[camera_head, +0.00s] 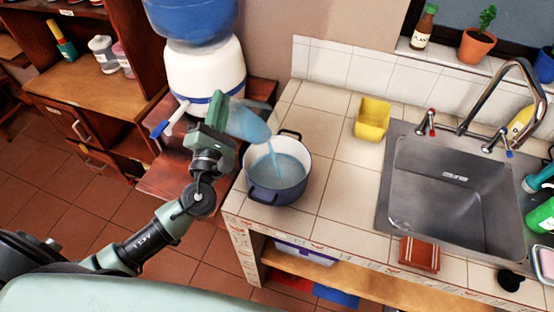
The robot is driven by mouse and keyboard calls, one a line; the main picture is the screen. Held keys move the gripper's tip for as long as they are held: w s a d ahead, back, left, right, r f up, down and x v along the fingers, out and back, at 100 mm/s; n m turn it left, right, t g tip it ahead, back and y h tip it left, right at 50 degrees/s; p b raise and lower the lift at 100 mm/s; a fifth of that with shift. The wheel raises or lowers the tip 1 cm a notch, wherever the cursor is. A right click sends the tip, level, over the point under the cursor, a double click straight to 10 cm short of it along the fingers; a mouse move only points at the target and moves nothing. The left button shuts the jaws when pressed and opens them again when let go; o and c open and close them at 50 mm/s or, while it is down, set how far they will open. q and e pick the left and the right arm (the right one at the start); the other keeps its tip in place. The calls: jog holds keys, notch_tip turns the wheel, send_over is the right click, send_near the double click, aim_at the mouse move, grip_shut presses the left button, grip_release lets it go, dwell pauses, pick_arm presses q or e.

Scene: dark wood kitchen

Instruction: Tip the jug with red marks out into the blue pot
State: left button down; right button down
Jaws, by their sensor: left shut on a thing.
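My left gripper (217,128), its arm coming in from the lower left, is shut on a translucent bluish jug (249,124). The jug is tilted over the pot, and a thin stream of light blue liquid falls from it. The red marks cannot be made out from here. The blue pot (262,194) has two dark handles and stands upright on the tiled counter near its left edge. Pale blue liquid lies inside the pot, and the stream lands in it. My right gripper does not show.
A white water dispenser (205,72) with a blue bottle stands behind the gripper. A yellow container (371,119) stands right of the pot, before the steel sink (452,190). Counter tiles between pot and sink are clear. A wooden cabinet (95,85) is at left.

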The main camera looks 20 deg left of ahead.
aim_at(234, 124)
pick_arm(q)
jog(key=shift+s+d+r+m+b, duration=0.15)
jog(key=shift+d+m+b, duration=0.2)
jog(key=shift+m+b, duration=0.35)
dwell(1.1)
jog(key=shift+s+d+f+m+t+h+b, duration=0.1)
jog(key=shift+s+d+m+t+h+b, duration=0.35)
jog(key=shift+d, duration=0.3)
jog(key=shift+s+d+f+m+t+h+b, duration=0.15)
jog(key=shift+s+d+m+t+b, duration=0.1)
jog(key=shift+d+m+b, duration=0.4)
dwell(1.5)
